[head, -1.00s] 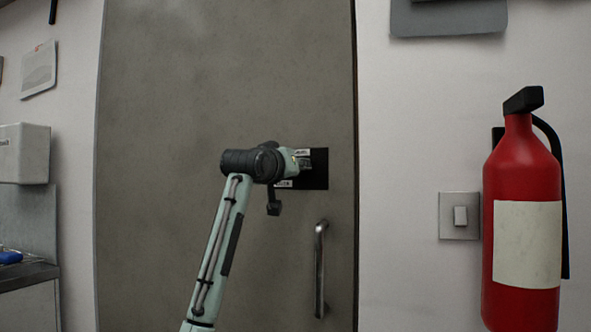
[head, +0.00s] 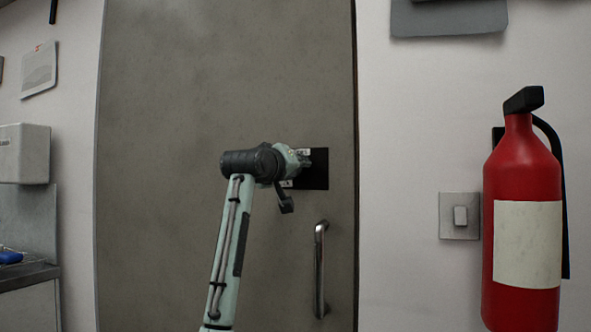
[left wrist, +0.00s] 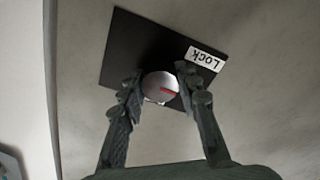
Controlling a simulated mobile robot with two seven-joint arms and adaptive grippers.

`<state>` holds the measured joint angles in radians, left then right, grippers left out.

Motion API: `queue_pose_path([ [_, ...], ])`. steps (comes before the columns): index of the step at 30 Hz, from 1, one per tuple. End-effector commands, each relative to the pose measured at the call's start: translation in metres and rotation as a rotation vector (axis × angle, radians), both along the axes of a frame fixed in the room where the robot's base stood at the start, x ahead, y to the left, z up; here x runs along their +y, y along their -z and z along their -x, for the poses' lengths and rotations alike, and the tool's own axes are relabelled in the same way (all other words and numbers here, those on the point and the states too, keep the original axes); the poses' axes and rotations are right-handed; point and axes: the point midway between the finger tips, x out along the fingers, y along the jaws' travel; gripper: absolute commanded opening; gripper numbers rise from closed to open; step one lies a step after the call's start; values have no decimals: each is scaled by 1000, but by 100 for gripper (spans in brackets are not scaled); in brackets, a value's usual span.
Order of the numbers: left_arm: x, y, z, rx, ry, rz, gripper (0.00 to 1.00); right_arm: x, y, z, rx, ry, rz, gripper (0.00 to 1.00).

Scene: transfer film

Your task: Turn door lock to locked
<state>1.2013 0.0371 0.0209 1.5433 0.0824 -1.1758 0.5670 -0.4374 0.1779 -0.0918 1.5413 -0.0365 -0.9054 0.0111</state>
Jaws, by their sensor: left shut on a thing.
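The door lock is a round silver knob (left wrist: 160,86) with a red mark, set on a black plate (left wrist: 128,50) on the grey door. In the left wrist view the red mark points right, not straight at the white LOCK label (left wrist: 206,58) at the upper right. My left gripper (left wrist: 160,88) has one finger on each side of the knob and is shut on it. In the head view the left gripper (head: 304,160) covers the knob, and the plate (head: 318,170) shows behind it. My right gripper is not in view.
A metal door handle (head: 320,268) is below the lock plate. Right of the door are a light switch (head: 460,215) and a red fire extinguisher (head: 522,160). A white dispenser (head: 24,153) hangs on the left wall.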

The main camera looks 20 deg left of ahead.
Motion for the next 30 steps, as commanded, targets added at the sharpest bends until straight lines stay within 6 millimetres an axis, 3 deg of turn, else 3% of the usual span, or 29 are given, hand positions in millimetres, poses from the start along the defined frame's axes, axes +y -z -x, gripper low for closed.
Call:
queue_pose_path([
  [3,0,0,0,0,0,1,3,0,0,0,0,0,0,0],
  [4,0,0,0,0,0,1,34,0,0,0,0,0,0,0],
  [9,0,0,0,0,0,0,53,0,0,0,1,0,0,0],
  [20,0,-1,6,-1,0,-1,53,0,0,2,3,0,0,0],
  [23,1,0,19,-2,0,0,53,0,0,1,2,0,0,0],
  [30,3,-1,71,-4,0,0,53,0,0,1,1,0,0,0],
])
